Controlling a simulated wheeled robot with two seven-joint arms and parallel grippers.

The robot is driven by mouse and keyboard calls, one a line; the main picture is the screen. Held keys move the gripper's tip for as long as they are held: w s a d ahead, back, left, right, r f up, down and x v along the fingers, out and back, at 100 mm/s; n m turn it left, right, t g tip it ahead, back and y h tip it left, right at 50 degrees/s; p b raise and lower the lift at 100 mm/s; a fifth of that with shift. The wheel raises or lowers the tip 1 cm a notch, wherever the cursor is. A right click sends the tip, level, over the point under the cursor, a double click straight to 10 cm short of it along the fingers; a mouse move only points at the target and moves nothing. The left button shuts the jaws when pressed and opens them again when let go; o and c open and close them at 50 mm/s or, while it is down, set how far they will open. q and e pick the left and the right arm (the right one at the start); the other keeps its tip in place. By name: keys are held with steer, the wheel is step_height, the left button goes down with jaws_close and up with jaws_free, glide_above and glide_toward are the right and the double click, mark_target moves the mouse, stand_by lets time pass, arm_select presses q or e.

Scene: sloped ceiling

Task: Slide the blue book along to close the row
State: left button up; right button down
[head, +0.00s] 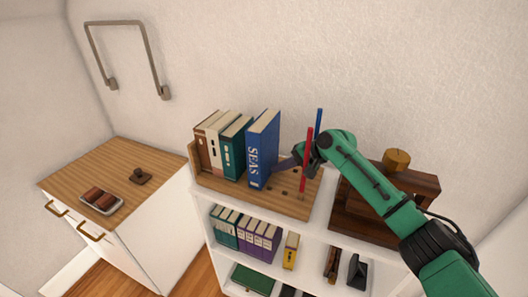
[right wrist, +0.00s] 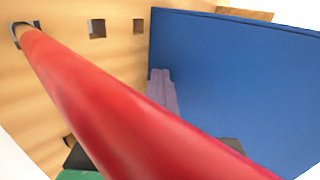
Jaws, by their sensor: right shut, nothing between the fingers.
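The blue book (head: 263,150), lettered "SEAS", stands upright on the wooden board on top of the white shelf. To its left stand a green book (head: 236,146), a cream book (head: 220,138) and a brown book (head: 207,140). A narrow gap seems to separate the blue book from the green one. My right gripper (head: 284,164) is shut and empty at the blue book's right side. In the right wrist view its purple fingertips (right wrist: 162,88) are at the blue cover (right wrist: 235,80); I cannot tell whether they touch. My left gripper is out of view.
A red rod (head: 306,160) and a blue rod (head: 318,124) stand in the board (head: 285,205), close to my right gripper. The red rod (right wrist: 120,100) crosses the wrist view. A dark wooden box (head: 352,215) stands right. A wooden-topped cabinet (head: 100,165) is left.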

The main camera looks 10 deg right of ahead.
mark_target(271, 134)
steer(key=shift+a, duration=0.25)
steer(key=shift+w+a+f, duration=0.15)
steer(key=shift+w+a, duration=0.55)
steer(key=shift+a, duration=0.35)
steer(key=shift+w+a, duration=0.25)
steer(key=shift+a, duration=0.2)
steer(key=shift+s+d+r+p, duration=0.15)
steer(key=shift+d+r+p, duration=0.1)
steer(key=shift+p, duration=0.15)
steer(key=shift+s+d+f+p, duration=0.1)
steer(key=shift+s+d+p, duration=0.1)
steer(key=shift+d+p, duration=0.25)
step_height(271, 134, up, 12)
steer(key=p, duration=1.2)
steer(key=shift+f, duration=0.1)
